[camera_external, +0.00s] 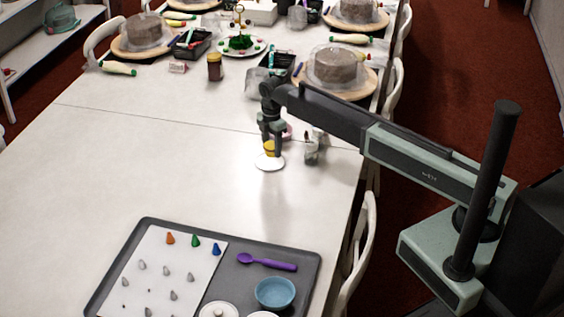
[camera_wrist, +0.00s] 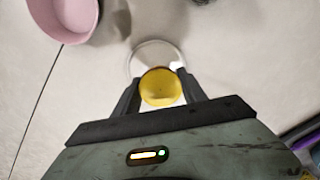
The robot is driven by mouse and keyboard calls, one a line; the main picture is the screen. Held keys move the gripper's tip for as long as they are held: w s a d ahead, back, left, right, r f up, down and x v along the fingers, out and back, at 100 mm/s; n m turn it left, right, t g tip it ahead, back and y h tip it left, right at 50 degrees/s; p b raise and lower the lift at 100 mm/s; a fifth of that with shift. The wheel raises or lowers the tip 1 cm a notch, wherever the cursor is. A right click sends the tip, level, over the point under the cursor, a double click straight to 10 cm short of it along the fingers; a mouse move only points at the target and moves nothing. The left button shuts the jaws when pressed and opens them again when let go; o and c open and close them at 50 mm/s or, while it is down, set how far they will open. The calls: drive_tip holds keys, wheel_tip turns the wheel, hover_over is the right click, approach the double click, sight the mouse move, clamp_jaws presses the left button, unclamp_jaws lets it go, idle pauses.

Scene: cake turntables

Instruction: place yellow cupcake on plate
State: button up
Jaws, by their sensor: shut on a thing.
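The yellow cupcake (camera_wrist: 161,88) is between the two fingers of my gripper (camera_wrist: 160,90), which is shut on it. In the external view the yellow cupcake (camera_external: 269,147) shows below my gripper (camera_external: 271,140), just over the white plate (camera_external: 269,162). In the wrist view the plate (camera_wrist: 153,49) shows as a pale round rim behind the cupcake, partly hidden by it. I cannot tell whether the cupcake touches the plate.
A pink bowl (camera_wrist: 64,18) stands at the upper left of the wrist view. A small grey item (camera_external: 312,153) stands right of the plate. A grey tray (camera_external: 301,262) is at the front. Cake turntables (camera_external: 343,86) stand at the back. The table's left part is clear.

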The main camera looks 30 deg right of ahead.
sight(270, 154)
drive_tip(key=shift+w, duration=0.15)
drive_tip(key=f+b, duration=0.4)
drive_tip(key=shift+w+a, duration=0.1)
drive_tip(key=shift+w, duration=0.15)
drive_tip(key=shift+r, duration=0.2)
drive_tip(key=shift+f, duration=0.1)
drive_tip(key=o, duration=1.4)
drive_tip(key=shift+c, duration=0.2)
wheel_tip(270, 154, up, 12)
drive_tip(key=p, duration=1.2)
drive_tip(key=shift+r+p, duration=0.25)
drive_tip(key=shift+p, duration=0.1)
drive_tip(key=shift+f, duration=0.1)
